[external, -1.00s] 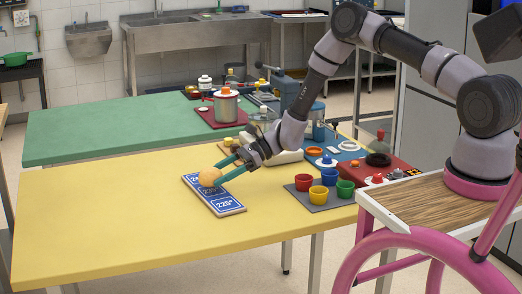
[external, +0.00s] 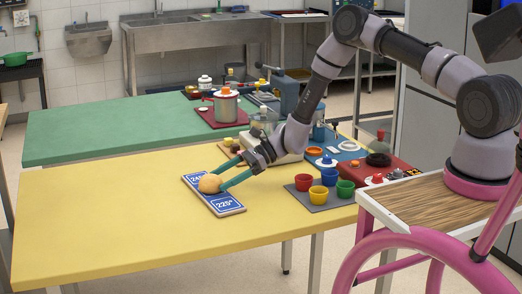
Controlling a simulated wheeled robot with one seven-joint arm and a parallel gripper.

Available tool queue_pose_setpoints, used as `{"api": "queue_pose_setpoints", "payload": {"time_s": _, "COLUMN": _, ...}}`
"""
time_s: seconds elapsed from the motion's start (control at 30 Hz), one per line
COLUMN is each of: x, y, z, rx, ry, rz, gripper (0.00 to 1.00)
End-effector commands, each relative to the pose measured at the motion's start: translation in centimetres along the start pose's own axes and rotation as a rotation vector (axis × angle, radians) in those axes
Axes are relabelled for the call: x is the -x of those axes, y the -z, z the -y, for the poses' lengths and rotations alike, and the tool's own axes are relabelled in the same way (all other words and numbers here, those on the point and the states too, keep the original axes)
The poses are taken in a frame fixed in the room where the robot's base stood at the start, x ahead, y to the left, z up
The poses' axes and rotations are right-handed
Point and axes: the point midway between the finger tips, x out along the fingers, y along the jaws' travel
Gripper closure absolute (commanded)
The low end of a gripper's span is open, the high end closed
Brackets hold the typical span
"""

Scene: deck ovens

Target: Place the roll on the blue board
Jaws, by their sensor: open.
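The roll (external: 209,184) is round and golden brown. It sits on the middle part of the blue board (external: 228,205), a narrow board with white temperature labels; "225°" shows at its near end and a partly hidden label at its far end. My gripper (external: 220,178) has teal fingers and reaches in from the upper right. Its fingers are open, with the tips at the roll, one on the far side and one on the near right side. I cannot tell whether either finger touches the roll.
A grey mat (external: 322,204) with red, blue, yellow and green cups lies to the right of the board. A red tray (external: 384,170) and a blue mat (external: 343,149) with assorted items lie behind it. The left side of the yellow table (external: 100,215) is clear.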

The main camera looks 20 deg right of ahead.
Motion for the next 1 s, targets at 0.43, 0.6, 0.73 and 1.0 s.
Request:
{"api": "queue_pose_setpoints", "payload": {"time_s": 0.43, "x": 9.0, "y": 0.0, "z": 0.1, "rx": 0.0, "ry": 0.002, "rz": -0.001, "gripper": 0.0}}
{"api": "queue_pose_setpoints", "payload": {"time_s": 0.6, "x": 10.2, "y": 0.0, "z": 0.0, "rx": 0.0, "ry": 0.0, "rz": 0.0, "gripper": 0.0}}
{"api": "queue_pose_setpoints", "payload": {"time_s": 0.73, "x": 10.5, "y": 0.0, "z": -0.1, "rx": 0.0, "ry": -0.001, "rz": 0.0, "gripper": 0.0}}
{"api": "queue_pose_setpoints", "payload": {"time_s": 1.0, "x": 14.2, "y": -5.0, "z": 0.0, "rx": 0.151, "ry": -0.032, "rz": -0.06, "gripper": 0.0}}
